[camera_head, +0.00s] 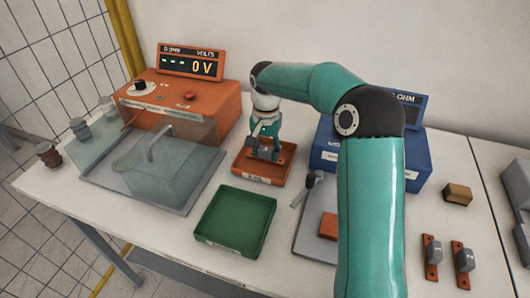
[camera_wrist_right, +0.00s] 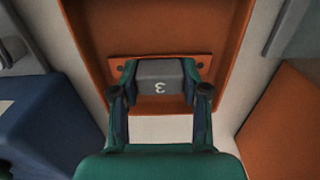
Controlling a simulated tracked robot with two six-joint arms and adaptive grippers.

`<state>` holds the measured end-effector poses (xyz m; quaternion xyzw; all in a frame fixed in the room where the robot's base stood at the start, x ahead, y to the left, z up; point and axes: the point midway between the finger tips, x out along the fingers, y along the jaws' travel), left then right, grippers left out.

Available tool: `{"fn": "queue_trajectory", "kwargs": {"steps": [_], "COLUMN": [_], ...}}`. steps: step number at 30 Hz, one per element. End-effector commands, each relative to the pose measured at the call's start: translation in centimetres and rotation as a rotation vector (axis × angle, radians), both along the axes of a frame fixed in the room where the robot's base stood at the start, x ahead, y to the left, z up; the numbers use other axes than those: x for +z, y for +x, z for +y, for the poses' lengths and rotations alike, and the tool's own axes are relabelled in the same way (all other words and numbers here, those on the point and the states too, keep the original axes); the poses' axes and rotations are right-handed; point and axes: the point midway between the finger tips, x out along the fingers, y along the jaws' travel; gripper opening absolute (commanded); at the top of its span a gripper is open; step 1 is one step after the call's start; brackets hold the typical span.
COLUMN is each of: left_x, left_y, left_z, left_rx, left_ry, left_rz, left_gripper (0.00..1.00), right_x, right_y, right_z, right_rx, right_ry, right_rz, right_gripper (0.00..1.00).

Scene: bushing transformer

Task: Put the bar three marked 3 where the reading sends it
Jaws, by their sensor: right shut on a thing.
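Bar three is an orange strip with holes near its ends and a grey block marked 3 (camera_wrist_right: 160,76). My right gripper (camera_wrist_right: 161,92) is shut on the grey block, one finger on each side. In the head view the right gripper (camera_head: 264,146) is inside the orange tray (camera_head: 247,174), with the bar low in it; I cannot tell whether the bar touches the floor. The green tray (camera_head: 234,229) stands in front and is empty. The blue ohm meter (camera_head: 412,180) is at the right; my arm hides most of its display. My left gripper is not in view.
An orange volts box (camera_head: 190,108) reading 0 V stands at the back left, behind a clear-covered grey tray (camera_head: 150,180). Two more bars (camera_head: 431,258) (camera_head: 463,264) lie at the right, near a small brown block (camera_head: 457,195). A grey plate (camera_head: 307,235) is partly behind my arm.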

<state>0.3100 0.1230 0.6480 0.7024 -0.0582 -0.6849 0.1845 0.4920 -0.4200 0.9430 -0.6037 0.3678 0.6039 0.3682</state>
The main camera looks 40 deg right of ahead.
Motion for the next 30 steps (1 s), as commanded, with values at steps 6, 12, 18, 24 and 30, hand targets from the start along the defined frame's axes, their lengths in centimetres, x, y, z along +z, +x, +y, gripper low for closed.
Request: {"fn": "queue_trajectory", "kwargs": {"steps": [6, 12, 18, 24, 30], "left_x": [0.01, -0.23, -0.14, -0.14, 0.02], "left_y": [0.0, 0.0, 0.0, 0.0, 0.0], "left_z": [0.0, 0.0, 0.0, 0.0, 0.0], "left_rx": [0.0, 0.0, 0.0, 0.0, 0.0], "left_ry": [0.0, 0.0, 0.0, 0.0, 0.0], "left_rz": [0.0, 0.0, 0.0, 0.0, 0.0], "left_gripper": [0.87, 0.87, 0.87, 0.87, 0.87], "right_x": [-0.52, -0.83, -0.76, -0.75, -0.04], "right_y": [0.02, 0.0, 0.0, 0.01, 0.06], "right_z": [-0.01, -0.01, 0.0, 0.02, 0.02], "right_rx": [0.0, 0.0, 0.0, 0.001, 0.001], "right_ry": [0.0, 0.0, 0.0, 0.0, 0.0], "right_rz": [-0.001, -0.001, 0.0, 0.0, -0.001], "right_gripper": [0.0, 0.0, 0.7, 0.7, 0.7]}}
